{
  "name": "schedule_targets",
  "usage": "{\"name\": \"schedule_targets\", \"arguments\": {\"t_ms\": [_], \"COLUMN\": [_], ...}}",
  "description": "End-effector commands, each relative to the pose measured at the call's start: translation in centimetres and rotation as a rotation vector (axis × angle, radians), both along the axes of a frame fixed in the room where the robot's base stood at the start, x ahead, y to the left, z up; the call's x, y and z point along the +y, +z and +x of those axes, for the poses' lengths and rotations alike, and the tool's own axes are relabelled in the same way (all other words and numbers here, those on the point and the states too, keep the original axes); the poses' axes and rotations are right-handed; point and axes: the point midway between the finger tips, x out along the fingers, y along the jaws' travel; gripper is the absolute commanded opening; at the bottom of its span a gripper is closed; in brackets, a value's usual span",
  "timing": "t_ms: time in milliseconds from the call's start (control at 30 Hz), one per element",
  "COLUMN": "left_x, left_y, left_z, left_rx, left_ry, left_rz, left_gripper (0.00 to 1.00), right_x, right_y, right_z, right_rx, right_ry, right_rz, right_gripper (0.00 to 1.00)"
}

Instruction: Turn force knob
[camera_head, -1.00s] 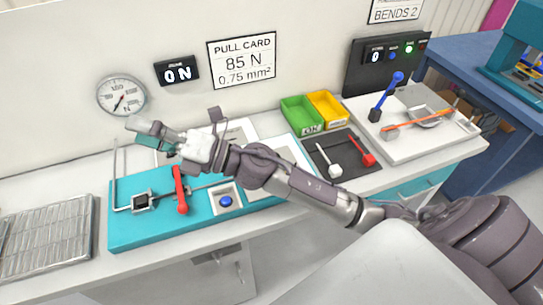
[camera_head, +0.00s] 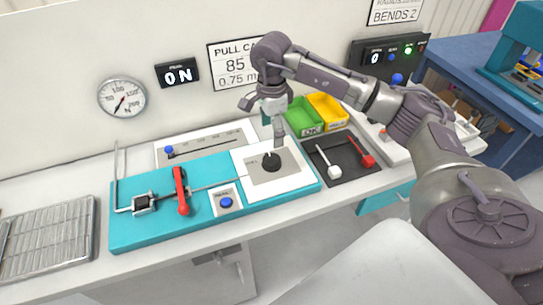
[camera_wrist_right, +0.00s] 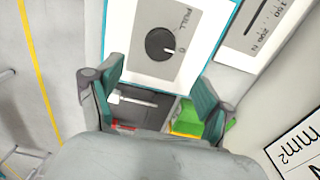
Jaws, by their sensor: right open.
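The force knob (camera_head: 271,162) is a round black dial on a white plate at the right end of the teal pull tester (camera_head: 150,225). In the right wrist view the knob (camera_wrist_right: 160,44) shows a pale pointer line, with the word PULL printed beside it. My right gripper (camera_head: 279,142) points down just above the knob in the head view and hides part of the plate behind it. In the right wrist view its two teal-padded fingers (camera_wrist_right: 155,95) are wide apart with nothing between them. The knob lies ahead of the fingertips. My left gripper is out of view.
A red lever (camera_head: 181,192) and a blue button (camera_head: 226,202) are left of the knob. A slider scale (camera_head: 205,147) lies behind. Green (camera_head: 303,117) and yellow (camera_head: 328,111) bins and a dark mat (camera_head: 345,150) with two tools are at right.

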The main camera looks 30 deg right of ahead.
Motion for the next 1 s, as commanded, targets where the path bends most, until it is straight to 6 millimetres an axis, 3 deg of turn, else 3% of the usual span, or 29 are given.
{"name": "schedule_targets", "arguments": {"t_ms": [300, 500, 933, 1000], "left_x": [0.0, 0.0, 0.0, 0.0], "left_y": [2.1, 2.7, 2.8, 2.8], "left_z": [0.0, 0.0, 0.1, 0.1], "left_rx": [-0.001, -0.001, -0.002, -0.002], "left_ry": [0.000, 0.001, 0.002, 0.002], "left_rz": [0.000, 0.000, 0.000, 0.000], "left_gripper": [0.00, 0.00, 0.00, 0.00], "right_x": [0.1, 0.1, 0.1, 0.1], "right_y": [-6.7, -9.6, -10.7, -10.7], "right_z": [-0.1, 0.0, 0.0, 0.0], "right_rx": [0.004, 0.002, -0.001, -0.001], "right_ry": [-0.001, 0.000, 0.000, 0.000], "right_rz": [0.004, 0.004, 0.004, 0.004], "right_gripper": [0.80, 0.80, 0.80, 0.69]}}
